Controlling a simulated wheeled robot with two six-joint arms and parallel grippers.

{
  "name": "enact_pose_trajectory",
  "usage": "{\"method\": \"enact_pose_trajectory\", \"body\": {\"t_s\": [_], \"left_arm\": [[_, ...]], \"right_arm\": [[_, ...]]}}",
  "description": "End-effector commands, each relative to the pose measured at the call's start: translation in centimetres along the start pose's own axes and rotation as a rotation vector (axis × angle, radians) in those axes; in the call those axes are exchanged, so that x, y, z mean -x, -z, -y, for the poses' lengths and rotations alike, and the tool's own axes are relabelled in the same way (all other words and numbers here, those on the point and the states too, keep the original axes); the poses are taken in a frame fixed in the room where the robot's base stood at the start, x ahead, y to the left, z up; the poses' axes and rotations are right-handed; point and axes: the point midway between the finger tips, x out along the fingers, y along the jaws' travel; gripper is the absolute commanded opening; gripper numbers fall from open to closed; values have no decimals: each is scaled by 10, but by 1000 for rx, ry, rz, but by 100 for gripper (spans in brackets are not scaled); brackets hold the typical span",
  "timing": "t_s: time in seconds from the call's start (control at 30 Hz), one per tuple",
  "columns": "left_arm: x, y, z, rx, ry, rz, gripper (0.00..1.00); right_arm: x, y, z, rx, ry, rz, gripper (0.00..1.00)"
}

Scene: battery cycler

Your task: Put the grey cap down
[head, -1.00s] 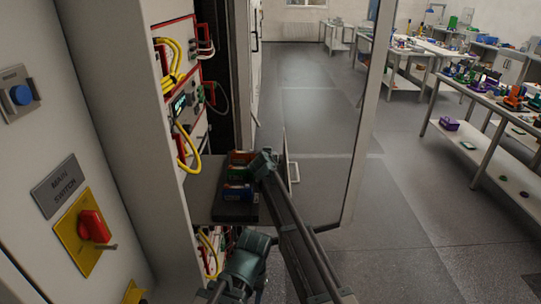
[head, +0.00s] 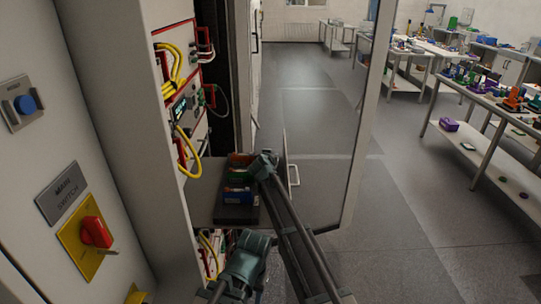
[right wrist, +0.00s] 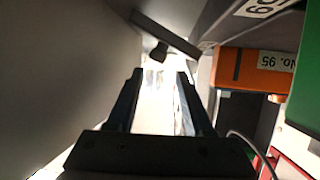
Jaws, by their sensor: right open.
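My right gripper (right wrist: 155,80) is open in the right wrist view, with bright, washed-out space between its fingers. Beyond the fingertips is a dark grey flat piece (right wrist: 178,38) with a short stub on its underside. I cannot tell whether this is the grey cap, and no other grey cap is clear in either view. In the head view my right arm reaches to the tray of cells, and its fingers are hidden there.
A dark tray (head: 236,214) holds an orange, a green and a blue cell (head: 238,197) on a shelf by the cabinet. The orange block marked No. 95 (right wrist: 246,68) is close right of my right gripper. A glass door (head: 345,185) stands open at right. Yellow cables (head: 188,148) hang left.

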Motion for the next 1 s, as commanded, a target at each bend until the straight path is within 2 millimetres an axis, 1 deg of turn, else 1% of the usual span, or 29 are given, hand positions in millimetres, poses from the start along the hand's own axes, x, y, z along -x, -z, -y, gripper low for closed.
{"method": "enact_pose_trajectory", "body": {"t_s": [0.03,0.3,0.43,0.5,0.6,0.87,0.97,1.0], "left_arm": [[7,0,1,0,0,0,52],[30,-2,3,-1,0,0,52],[38,-2,4,-2,0,0,52],[40,-2,4,-2,0,0,52],[41,-2,4,-2,0,0,52],[40,-2,4,-2,0,0,52],[49,-3,5,-1,0,0,52],[57,-3,5,0,0,0,52]], "right_arm": [[16,2,-1,1,1,0,52],[75,2,-2,2,2,0,52],[97,1,-1,1,1,0,52],[104,1,-1,1,0,0,52],[107,0,-1,1,0,0,52],[106,0,0,1,0,0,52],[110,8,0,1,0,0,52],[113,15,0,1,0,0,52]]}}
